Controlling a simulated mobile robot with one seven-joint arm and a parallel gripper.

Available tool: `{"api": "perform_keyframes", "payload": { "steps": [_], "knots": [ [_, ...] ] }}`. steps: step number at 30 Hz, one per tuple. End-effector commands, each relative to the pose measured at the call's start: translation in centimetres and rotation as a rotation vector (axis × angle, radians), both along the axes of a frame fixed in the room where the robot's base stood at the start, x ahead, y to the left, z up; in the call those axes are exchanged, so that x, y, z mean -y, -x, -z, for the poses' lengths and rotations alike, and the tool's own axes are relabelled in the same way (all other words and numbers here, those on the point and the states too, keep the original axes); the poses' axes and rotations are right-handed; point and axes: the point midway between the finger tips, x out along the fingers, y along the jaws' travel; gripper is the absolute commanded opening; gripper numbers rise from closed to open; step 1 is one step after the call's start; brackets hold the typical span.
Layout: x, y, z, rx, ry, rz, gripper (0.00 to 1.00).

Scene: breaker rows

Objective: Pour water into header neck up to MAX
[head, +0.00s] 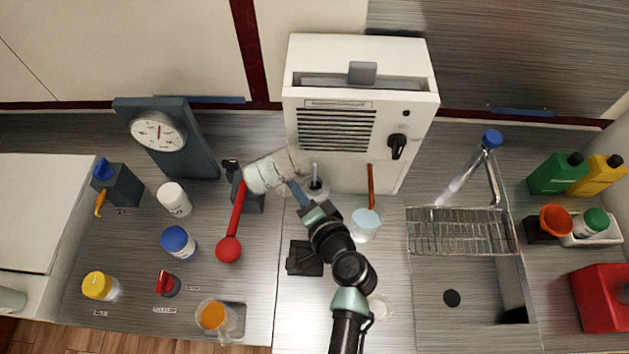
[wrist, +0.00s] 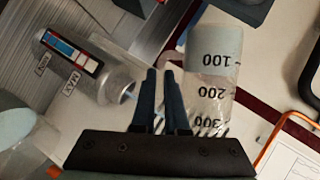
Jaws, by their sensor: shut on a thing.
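My gripper (head: 308,205) is shut on a clear graduated beaker (head: 268,172), marked 100, 200 and 300 in the wrist view (wrist: 215,75). The beaker is steeply tilted, and pale, bluish contents show towards its 100 end. The header neck (head: 318,190) stands at the foot of the white cabinet, just right of the beaker. In the wrist view the grey neck (wrist: 115,80) lies left of my fingers, with a small blue patch at its mouth. I cannot tell whether water is flowing.
The white cabinet (head: 350,120) stands behind. A cup of pale blue liquid (head: 364,226) is right of my arm. A sink with a rack (head: 460,231) is right.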

Motion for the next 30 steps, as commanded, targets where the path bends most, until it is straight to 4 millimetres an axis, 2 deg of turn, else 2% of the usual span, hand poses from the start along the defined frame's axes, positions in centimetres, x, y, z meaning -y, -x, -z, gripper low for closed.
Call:
{"api": "perform_keyframes", "payload": {
  "steps": [30],
  "knots": [
    [-0.14, -0.03, 0.60, 0.001, -0.052, -0.005, 0.00]
  ]
}}
